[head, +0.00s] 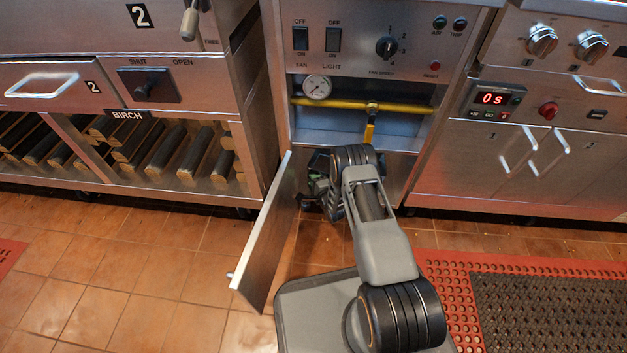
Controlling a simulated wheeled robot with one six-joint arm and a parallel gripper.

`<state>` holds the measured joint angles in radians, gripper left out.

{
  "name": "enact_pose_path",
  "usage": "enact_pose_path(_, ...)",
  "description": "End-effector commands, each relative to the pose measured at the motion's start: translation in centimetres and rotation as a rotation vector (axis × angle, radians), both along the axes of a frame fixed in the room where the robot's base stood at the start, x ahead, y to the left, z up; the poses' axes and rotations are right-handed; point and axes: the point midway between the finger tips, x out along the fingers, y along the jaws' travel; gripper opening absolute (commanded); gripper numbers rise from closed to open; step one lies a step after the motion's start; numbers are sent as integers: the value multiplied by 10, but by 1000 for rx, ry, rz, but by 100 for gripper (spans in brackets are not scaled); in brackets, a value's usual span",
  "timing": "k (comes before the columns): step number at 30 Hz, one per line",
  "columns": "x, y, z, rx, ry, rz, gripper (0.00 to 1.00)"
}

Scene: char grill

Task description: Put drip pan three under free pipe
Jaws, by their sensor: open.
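My gripper (308,197) is low in front of the open cabinet in the middle of the head view, just right of the open door. It is small, dark and partly hidden by my own arm. Its jaws are open, and I cannot make out anything between them. A yellow pipe (335,104) with a yellow lever (369,131) runs across the cabinet's upper opening. I cannot tell whether this is the free pipe. No drip pan can be made out; the lower inside of the cabinet is mostly hidden behind my arm.
The cabinet door (268,235) stands open toward me, left of my arm. A wood rack (118,195) is at left, and a closed steel cabinet (520,170) at right. A red mat (450,300) lies at right. Tiled floor (130,265) at left is clear.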

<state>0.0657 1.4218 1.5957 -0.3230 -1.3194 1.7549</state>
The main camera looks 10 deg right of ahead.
Motion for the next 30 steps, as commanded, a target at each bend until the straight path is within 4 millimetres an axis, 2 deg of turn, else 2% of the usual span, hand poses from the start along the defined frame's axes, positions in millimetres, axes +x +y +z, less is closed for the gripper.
enact_pose_path(5,-2,-1,1,0,0,0,42)
enact_pose_path(8,-11,-3,3,0,3,-1,42)
enact_pose_path(21,-91,-24,15,1,5,-3,42)
enact_pose_path(30,-126,-32,18,1,1,-1,42)
